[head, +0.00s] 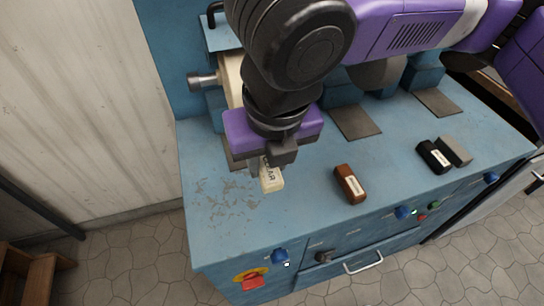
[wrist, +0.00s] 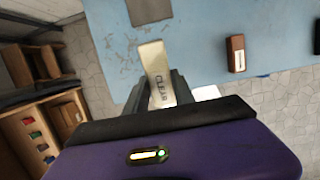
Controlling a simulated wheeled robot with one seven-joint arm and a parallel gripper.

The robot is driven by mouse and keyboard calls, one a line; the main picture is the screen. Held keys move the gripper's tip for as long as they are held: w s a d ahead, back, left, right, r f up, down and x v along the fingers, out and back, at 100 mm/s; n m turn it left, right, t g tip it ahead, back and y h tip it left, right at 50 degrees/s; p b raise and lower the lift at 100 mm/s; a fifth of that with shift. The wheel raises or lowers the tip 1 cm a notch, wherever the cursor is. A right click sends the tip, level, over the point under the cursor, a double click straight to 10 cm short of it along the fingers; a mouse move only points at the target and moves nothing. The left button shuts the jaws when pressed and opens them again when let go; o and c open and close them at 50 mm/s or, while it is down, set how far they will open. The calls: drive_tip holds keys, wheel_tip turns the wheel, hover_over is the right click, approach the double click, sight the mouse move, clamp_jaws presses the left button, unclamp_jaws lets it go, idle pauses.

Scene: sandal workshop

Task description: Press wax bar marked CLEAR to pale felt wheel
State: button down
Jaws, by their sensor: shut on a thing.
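A cream wax bar (head: 271,178) marked CLEAR is held in my gripper (head: 268,160) above the left part of the blue bench. I cannot tell how wide the gap between bar and wheel is.
A brown bar (head: 350,184), a black bar (head: 434,157) and a grey bar (head: 454,151) lie on the blue bench top (head: 310,205). Further wheels stand along the back. A red stop button (head: 252,283) and blue knobs are on the front panel. The bench's front left is clear.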

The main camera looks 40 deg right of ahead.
drive_tip(key=shift+w+d+r, duration=0.2)
drive_tip(key=shift+w+d, duration=0.05)
drive_tip(key=shift+w, duration=0.6)
drive_tip(key=shift+w+d+r, duration=0.25)
drive_tip(key=shift+w+d, duration=0.05)
drive_tip(key=shift+w, duration=0.6)
drive_tip(key=shift+w+d+r, duration=0.2)
drive_tip(key=shift+w+d, duration=0.05)
drive_tip(key=shift+w, duration=0.6)
drive_tip(key=shift+w+d+r+p, duration=0.1)
drive_tip(key=shift+w+r+p, duration=0.05)
drive_tip(key=shift+w+p, duration=0.15)
drive_tip(key=shift+w+d+r+p, duration=0.1)
drive_tip(key=shift+w+p, duration=0.1)
drive_tip(key=shift+w, duration=0.15)
drive_tip(key=shift+s+f+p, duration=0.1)
drive_tip(key=shift+s+p, duration=0.05)
drive_tip(key=shift+p, duration=0.35)
idle(0.8)
drive_tip(key=shift+s+a, duration=0.1)
drive_tip(key=shift+s+a+f, duration=0.3)
drive_tip(key=shift+s+a, duration=0.05)
drive_tip(key=shift+s, duration=0.7)
drive_tip(key=shift+s+a+f, duration=0.25)
drive_tip(key=shift+s+a, duration=0.1)
drive_tip(key=shift+s, duration=0.7)
drive_tip(key=shift+s+a+f, duration=0.3)
drive_tip(key=shift+s+a, duration=0.05)
drive_tip(key=shift+s, duration=0.7)
